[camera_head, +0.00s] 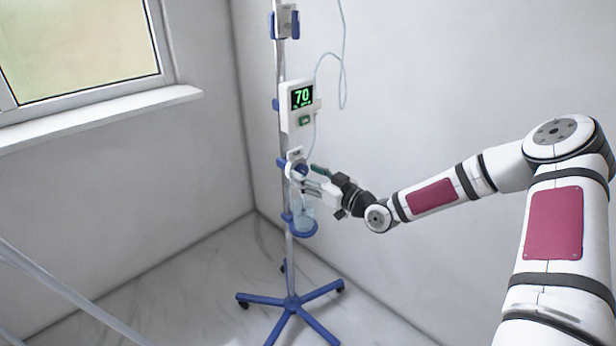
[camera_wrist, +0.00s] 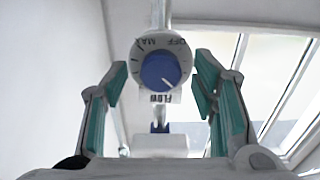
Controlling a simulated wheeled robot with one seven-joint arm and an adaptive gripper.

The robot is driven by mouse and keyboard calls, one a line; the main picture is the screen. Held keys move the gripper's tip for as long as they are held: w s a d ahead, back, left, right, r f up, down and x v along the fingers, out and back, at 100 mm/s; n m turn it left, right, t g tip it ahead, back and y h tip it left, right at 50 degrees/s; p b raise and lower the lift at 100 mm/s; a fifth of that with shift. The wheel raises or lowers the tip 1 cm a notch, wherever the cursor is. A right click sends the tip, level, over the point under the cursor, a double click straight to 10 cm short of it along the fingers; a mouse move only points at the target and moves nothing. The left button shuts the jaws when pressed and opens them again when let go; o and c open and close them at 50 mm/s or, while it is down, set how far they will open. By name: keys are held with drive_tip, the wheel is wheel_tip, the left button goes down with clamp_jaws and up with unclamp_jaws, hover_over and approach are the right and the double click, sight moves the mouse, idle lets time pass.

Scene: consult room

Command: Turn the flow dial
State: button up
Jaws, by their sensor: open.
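The flow dial (camera_wrist: 160,71) shows in the wrist view as a blue knob on a round pale face marked MAX, OFF and FLOW, with the lettering upside down. A white pointer line on the knob slants to the lower right. My gripper (camera_wrist: 160,76) is open, with one green-padded finger on each side of the dial and visible gaps to the knob. In the head view my gripper (camera_head: 310,179) is at the dial unit (camera_head: 297,165) on the pole, partly covering it. I cannot tell there whether the fingers touch it.
The blue-footed stand (camera_head: 291,302) rises in the room corner. A monitor (camera_head: 298,104) reading 70 is fixed above the dial, with a thin tube (camera_head: 343,75) looping beside it. A clear container in a blue holder (camera_head: 302,229) hangs below. A window (camera_head: 75,45) is at left.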

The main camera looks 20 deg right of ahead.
drive_tip(key=shift+w, duration=0.1)
drive_tip(key=c, duration=1.2)
drive_tip(key=shift+o, duration=0.2)
drive_tip(key=shift+m, duration=0.3)
drive_tip(key=m+p, duration=0.1)
drive_tip(key=m, duration=0.5)
drive_tip(key=shift+a+m, duration=0.1)
drive_tip(key=shift+m, duration=0.2)
drive_tip(key=m, duration=0.6)
drive_tip(key=shift+m, duration=0.4)
drive_tip(key=o, duration=1.2)
drive_tip(key=shift+c, duration=0.2)
